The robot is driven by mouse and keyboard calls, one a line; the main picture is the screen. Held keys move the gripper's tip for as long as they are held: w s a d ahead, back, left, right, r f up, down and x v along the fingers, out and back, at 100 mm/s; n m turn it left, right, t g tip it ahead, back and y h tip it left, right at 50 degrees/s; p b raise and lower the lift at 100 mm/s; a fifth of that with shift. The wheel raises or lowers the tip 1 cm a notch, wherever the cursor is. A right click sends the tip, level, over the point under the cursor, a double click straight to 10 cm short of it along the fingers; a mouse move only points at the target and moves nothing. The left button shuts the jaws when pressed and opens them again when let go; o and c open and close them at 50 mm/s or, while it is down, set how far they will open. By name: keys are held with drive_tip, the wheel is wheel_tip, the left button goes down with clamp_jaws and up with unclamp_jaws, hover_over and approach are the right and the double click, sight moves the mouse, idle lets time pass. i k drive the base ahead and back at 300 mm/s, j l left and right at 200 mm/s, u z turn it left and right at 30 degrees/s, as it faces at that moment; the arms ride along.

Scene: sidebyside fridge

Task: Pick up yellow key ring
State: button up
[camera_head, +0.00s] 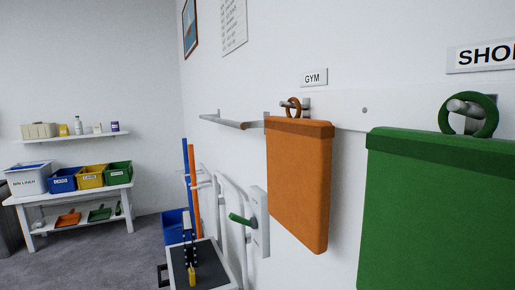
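I cannot make out a yellow key ring for certain. A small yellow piece (192,277) shows low in the picture, at the lower end of dark, dotted upright strips in front of a dark-topped, white-edged stand. It is too small to tell what it is. An orange ring (294,107) and a green ring (488,117) hang on wall hooks at the right, above an orange bag and a green bag. My gripper is not in view.
The orange bag (298,185) and green bag (440,215) hang close on the right. A metal rail (228,122) and the white-edged stand (205,262) are along the wall. A bench (75,195) with coloured bins stands far left. Grey floor (110,258) is open at left.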

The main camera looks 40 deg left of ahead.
sight(192, 274)
drive_tip(key=u, duration=1.65)
